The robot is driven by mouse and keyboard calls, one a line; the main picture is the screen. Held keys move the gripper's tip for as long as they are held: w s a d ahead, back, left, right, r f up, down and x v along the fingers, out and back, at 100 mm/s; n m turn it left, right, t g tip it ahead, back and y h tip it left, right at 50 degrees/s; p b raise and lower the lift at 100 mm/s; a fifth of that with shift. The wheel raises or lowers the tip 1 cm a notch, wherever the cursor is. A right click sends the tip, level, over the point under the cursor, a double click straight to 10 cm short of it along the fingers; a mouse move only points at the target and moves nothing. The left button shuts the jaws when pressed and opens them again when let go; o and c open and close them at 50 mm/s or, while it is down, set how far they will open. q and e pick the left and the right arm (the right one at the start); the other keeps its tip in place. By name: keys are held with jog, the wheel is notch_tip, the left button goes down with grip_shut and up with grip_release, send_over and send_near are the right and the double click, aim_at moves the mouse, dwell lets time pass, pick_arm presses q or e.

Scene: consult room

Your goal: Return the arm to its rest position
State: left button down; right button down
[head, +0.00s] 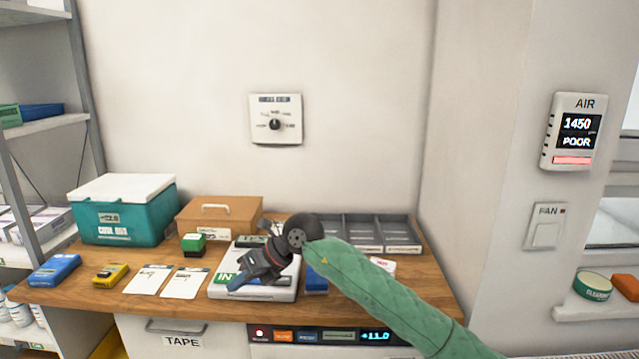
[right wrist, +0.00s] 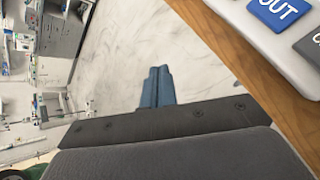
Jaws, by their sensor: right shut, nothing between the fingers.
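My right arm (head: 390,290), in a green quilted sleeve, reaches in from the lower right of the head view. The tray's edge with a blue OUT label (right wrist: 278,12) is at the upper right, apart from the fingers. My left gripper is not in view.
On the counter (head: 75,292) stand a teal cool box (head: 125,222), a cardboard box (head: 240,213), a grey divided tray (head: 395,246), a green-topped block (head: 193,245), a yellow device (head: 110,276) and white cards (head: 148,279). A dial panel (head: 276,119) is on the wall; shelves stand left.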

notch_tip(320, 180, up, 22)
jog(key=a+m+t+y, duration=0.2)
jog(key=m+t+y, duration=0.2)
jog(key=y, duration=0.8)
jog(key=w+d+r+m+t, duration=0.3)
jog(key=d+r+m+t, duration=0.5)
jog(key=r+m+t, duration=0.4)
jog(key=w+d+m+t+h, duration=0.2)
jog(key=d+m+t+h, duration=0.75)
jog(key=m+h, duration=0.45)
jog(key=s+d+f+m+g+h, duration=0.2)
jog(key=d+f+m+g+h, duration=0.15)
jog(key=f, duration=0.75)
jog(key=s+d+f+m+g+h, duration=0.2)
jog(key=d+f+m+g, duration=0.25)
jog(key=f, duration=0.65)
jog(key=s+d+f+m+g+h, duration=0.25)
jog(key=d+f+g, duration=0.2)
jog(key=f, duration=0.65)
jog(key=s+d+f+m+g, duration=0.1)
jog(key=s+f+g, duration=0.4)
jog(key=s+f, duration=1.3)
jog(key=s+d+f+m+g+y, duration=0.1)
jog(key=s+d+f+g, duration=0.3)
jog(key=s+f, duration=1.4)
jog(key=s+m+g, duration=0.1)
jog(key=s+g, duration=0.1)
jog(key=shift+s+f+y, duration=0.3)
jog(key=shift+f, duration=0.05)
